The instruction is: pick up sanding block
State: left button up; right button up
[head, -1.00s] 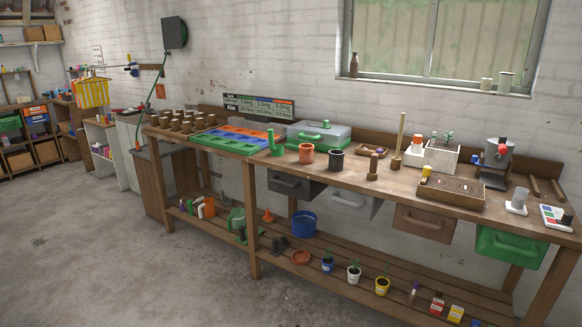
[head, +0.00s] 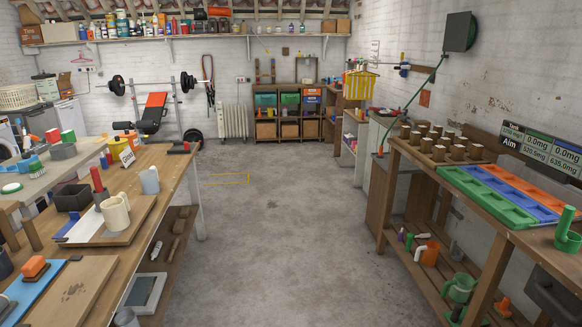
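I cannot tell for sure which thing is the sanding block. A small orange-topped block (head: 34,265) with a dark base sits on a blue mat (head: 40,290) at the near left of the left workbench. Its shape could fit a sanding block, but it is too small to tell. Neither of my grippers is in view.
The left workbench (head: 185,165) also holds a wooden board (head: 90,285), a cream mug (head: 115,214) and a dark box (head: 72,197). The right bench (head: 400,148) carries coloured trays (head: 487,198). Bare concrete floor (head: 280,240) lies open between them. A weight bench (head: 153,115) and shelves stand at the back.

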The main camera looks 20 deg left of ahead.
aim_at(33, 270)
jog(key=i+j+u, duration=0.15)
jog(key=i+u, duration=0.6)
jog(key=u, duration=0.2)
jog(key=i+l+u, duration=0.1)
jog(key=i+u, duration=0.35)
jog(key=i+l+u, duration=0.25)
jog(key=u, duration=0.2)
